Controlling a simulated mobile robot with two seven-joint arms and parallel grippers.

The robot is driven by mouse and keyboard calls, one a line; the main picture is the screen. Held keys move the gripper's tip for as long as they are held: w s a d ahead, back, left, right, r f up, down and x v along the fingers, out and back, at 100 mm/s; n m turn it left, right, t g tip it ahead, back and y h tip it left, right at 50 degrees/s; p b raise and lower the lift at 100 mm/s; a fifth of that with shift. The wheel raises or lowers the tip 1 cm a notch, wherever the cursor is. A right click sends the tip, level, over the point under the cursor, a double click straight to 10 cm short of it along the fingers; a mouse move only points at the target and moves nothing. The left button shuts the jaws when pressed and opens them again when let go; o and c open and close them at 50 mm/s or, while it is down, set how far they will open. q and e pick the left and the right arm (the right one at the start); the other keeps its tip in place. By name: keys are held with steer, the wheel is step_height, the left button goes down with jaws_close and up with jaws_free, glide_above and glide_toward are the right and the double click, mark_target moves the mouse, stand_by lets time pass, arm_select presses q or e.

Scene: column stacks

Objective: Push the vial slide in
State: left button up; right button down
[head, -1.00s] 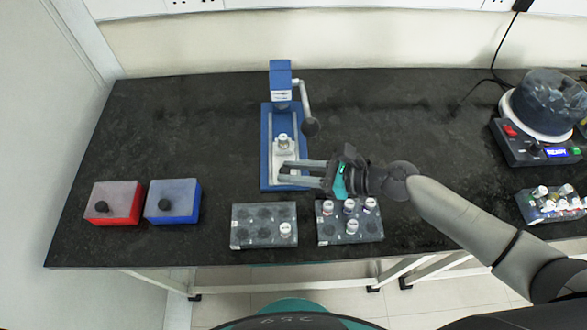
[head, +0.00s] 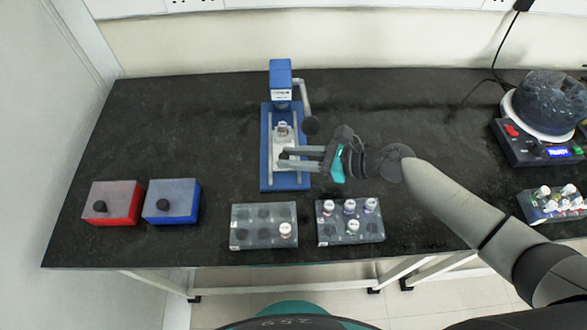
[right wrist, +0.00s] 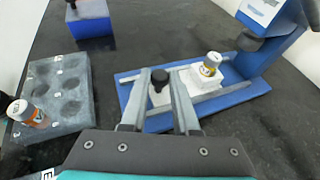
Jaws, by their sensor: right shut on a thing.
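The blue press (head: 280,80) stands at the middle back of the table, with its lever at its right side. Its white vial slide (right wrist: 195,78) lies between two rails on the blue base (head: 266,175) and carries an upright capped vial (head: 283,129). The vial also shows in the right wrist view (right wrist: 210,65), a little in front of the press column. My right gripper (head: 284,157) reaches in from the right and is shut on the slide's black knob (right wrist: 159,80), at the slide's near end. My left gripper is not in view.
Two grey vial racks (head: 244,225) (head: 338,232) stand in front of the press. Red (head: 122,205) and blue (head: 186,203) boxes are at left. A round-topped machine (head: 545,110) and a vial tray (head: 533,208) are at right. Table between is clear.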

mark_target(292, 137)
steer(key=w+b, duration=0.1)
steer(key=w, duration=0.3)
steer(key=shift+w+f, duration=0.15)
steer(key=shift+w, duration=0.5)
steer(key=shift+d, duration=0.1)
steer(key=c, duration=0.6)
jaws_free()
steer(key=shift+w, duration=0.1)
steer(key=shift+c, duration=0.2)
steer(key=p+v, duration=0.2)
steer(key=v, duration=1.3)
steer(key=shift+r, duration=0.3)
